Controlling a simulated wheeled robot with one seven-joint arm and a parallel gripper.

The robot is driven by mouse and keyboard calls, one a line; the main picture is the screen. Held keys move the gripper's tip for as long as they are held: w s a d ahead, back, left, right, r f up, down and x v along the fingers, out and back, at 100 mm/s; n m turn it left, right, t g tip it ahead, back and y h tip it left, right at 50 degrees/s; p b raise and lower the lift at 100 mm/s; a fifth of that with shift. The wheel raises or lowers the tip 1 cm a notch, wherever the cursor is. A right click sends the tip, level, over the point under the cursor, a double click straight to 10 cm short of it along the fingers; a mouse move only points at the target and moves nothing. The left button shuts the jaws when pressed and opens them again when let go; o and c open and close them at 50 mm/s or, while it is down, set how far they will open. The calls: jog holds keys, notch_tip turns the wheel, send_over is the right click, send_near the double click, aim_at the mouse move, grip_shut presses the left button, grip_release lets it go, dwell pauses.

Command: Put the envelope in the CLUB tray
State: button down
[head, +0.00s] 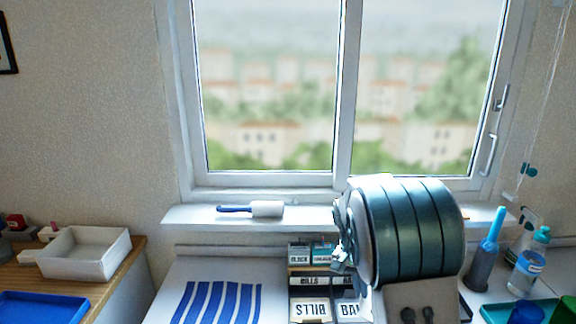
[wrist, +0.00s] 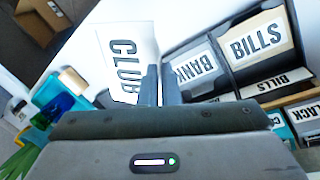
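A white envelope (wrist: 108,45) printed CLUB shows in the wrist view at the fingers of my gripper (wrist: 160,85). The fingers are close together, and the envelope's edge runs in between them; they look shut on it. In the head view my arm hides the gripper's tips and the envelope. The sorter (head: 308,281) stands left of my arm, with compartments labelled BILLS, BLACK and BANK. A tray label at the lower right of the wrist view is partly covered by my gripper; I cannot read CLUB on any tray.
A BILLS envelope (wrist: 262,38) and a BANK envelope (wrist: 190,68) lie in the sorter's nearer compartments. A striped blue mat (head: 218,302) lies to the left.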

jog(key=w+a+n, duration=0.3)
jog(key=w, duration=0.1)
notch_tip(320, 180, down, 9)
jog(key=s+n+t, duration=0.1)
jog(key=s+n, duration=0.1)
jog(key=n, duration=0.1)
jog(key=shift+s+h+p, duration=0.2)
jog(key=shift+h+p, duration=0.1)
jog(key=shift+d+r, duration=0.1)
